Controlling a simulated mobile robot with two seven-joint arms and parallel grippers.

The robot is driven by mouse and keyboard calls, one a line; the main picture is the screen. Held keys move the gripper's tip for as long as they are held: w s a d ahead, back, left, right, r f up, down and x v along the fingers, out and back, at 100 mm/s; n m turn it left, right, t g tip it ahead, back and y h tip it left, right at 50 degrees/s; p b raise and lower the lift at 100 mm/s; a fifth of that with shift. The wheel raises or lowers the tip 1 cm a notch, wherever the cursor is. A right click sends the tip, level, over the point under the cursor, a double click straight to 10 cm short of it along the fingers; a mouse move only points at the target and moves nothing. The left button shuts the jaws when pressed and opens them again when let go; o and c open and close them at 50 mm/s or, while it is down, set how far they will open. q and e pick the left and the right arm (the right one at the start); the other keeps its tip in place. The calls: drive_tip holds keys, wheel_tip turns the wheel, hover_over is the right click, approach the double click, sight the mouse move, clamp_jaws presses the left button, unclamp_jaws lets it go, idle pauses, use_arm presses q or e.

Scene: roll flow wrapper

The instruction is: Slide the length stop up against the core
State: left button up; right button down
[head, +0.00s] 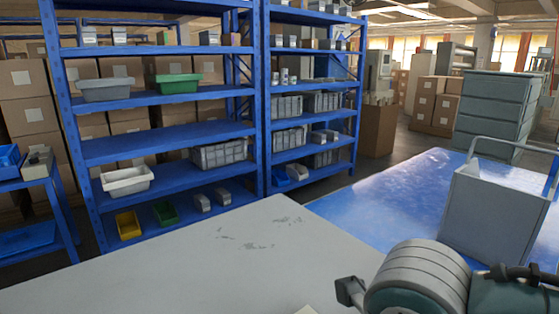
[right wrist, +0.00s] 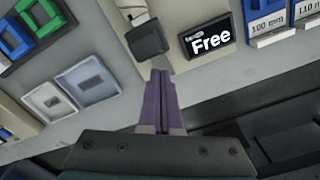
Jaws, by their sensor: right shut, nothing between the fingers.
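My right gripper (right wrist: 161,76) shows in the right wrist view with its two purple fingers together and nothing between them. A dark grey block (right wrist: 147,40), which looks like the length stop, is just beyond the fingertips, on a light grey surface. I cannot tell whether the fingertips touch it. A small pale ribbed part (right wrist: 133,10) is above the block at the top edge. I cannot make out the core for certain in either view. My left gripper is not in view.
A black "Free" sign (right wrist: 208,40) and a blue "100 mm" label (right wrist: 267,27) are right of the block. Grey square trays (right wrist: 83,78) are to the left. The head view shows a pale tabletop (head: 190,270), a grey bin (head: 495,215) and blue shelves (head: 170,145).

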drive_tip(key=shift+f, duration=0.1)
idle(0.3)
drive_tip(key=shift+f+b, duration=1.05)
drive_tip(key=shift+f, duration=0.1)
drive_tip(key=shift+w+a, duration=0.15)
drive_tip(key=shift+w+a+b, duration=0.15)
drive_tip(key=shift+w+b, duration=0.1)
drive_tip(key=shift+b, duration=0.15)
drive_tip(key=shift+w+a, duration=0.2)
drive_tip(key=shift+w, duration=0.05)
drive_tip(key=shift+w+b, duration=0.1)
drive_tip(key=shift+b, duration=0.2)
